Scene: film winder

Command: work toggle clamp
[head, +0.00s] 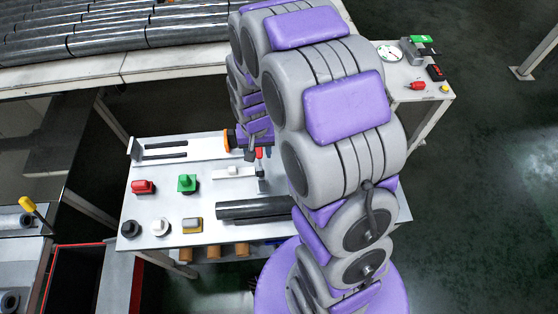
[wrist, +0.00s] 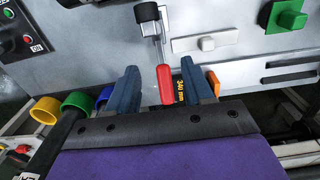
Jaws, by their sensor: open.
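The toggle clamp (wrist: 157,42) has a red handle (wrist: 165,84), a thin metal lever and a black end, on the grey table top. In the head view its red handle (head: 259,153) shows just beside my gripper, with the rest of the clamp below it, partly hidden by my arm. My gripper (wrist: 159,66) is open, its two dark blue fingers on either side of the red handle in the wrist view. Gaps show between the handle and both fingers. I cannot tell whether the handle is at the depth of the fingers. In the head view my gripper (head: 259,137) is small and partly hidden.
On the table (head: 150,205) stand a green knob block (head: 187,183), a red block (head: 143,187), a white slider plate (head: 233,173) and a dark roll (head: 252,208). Coloured rings (wrist: 77,103) show at left in the wrist view. A side table (head: 425,97) stands at right.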

